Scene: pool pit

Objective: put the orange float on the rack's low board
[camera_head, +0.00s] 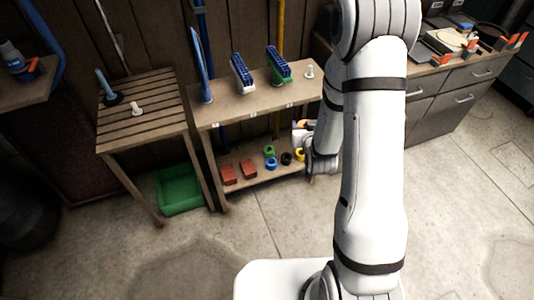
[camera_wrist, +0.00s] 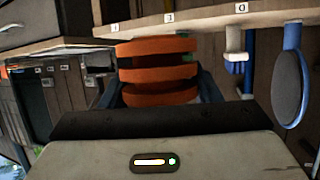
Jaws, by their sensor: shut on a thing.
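The orange float (camera_wrist: 158,72), a ribbed orange block, sits between the dark fingers of my gripper (camera_wrist: 160,90) in the wrist view. My gripper is shut on it. In the head view my gripper (camera_head: 304,135) is at the right part of the rack, below the height of its top board and partly hidden by my arm. Only a small orange patch shows there. The rack's low board (camera_head: 262,180) carries red blocks (camera_head: 238,171) at the left and several coloured rings (camera_head: 270,157) towards the right. The float is held apart from these; its exact gap to the board cannot be told.
A slatted table (camera_head: 150,118) stands left, with a green crate (camera_head: 180,190) on the floor. A drawer cabinet (camera_head: 450,100) is at right. The front floor is clear.

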